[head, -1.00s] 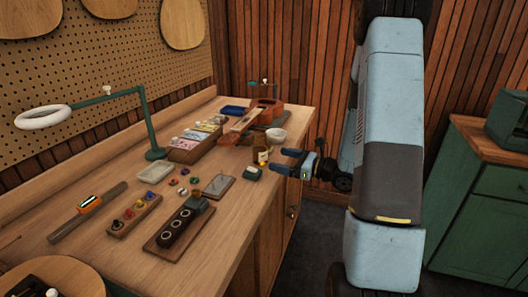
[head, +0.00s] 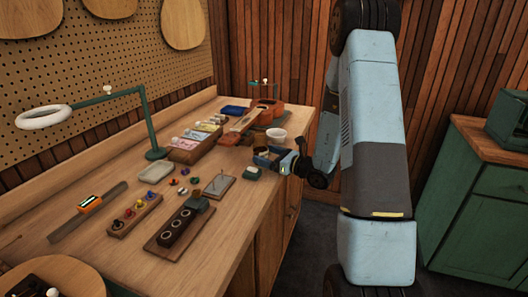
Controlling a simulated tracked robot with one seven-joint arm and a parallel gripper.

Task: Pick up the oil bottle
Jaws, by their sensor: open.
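The small amber oil bottle (head: 262,155) stands near the right edge of the wooden workbench (head: 222,222), in front of the white bowl. My gripper (head: 264,156) reaches in from the right at bench height. Its dark fingers are open, one on the far side and one on the near side of the bottle. The fingers hide most of the bottle. I cannot tell whether they touch it.
Close by are a white bowl (head: 276,136), a ukulele (head: 264,111), a small dark green item (head: 252,173) and a flat grey plate (head: 219,185). A green lamp (head: 149,115) stands at the left. The front right bench surface is clear.

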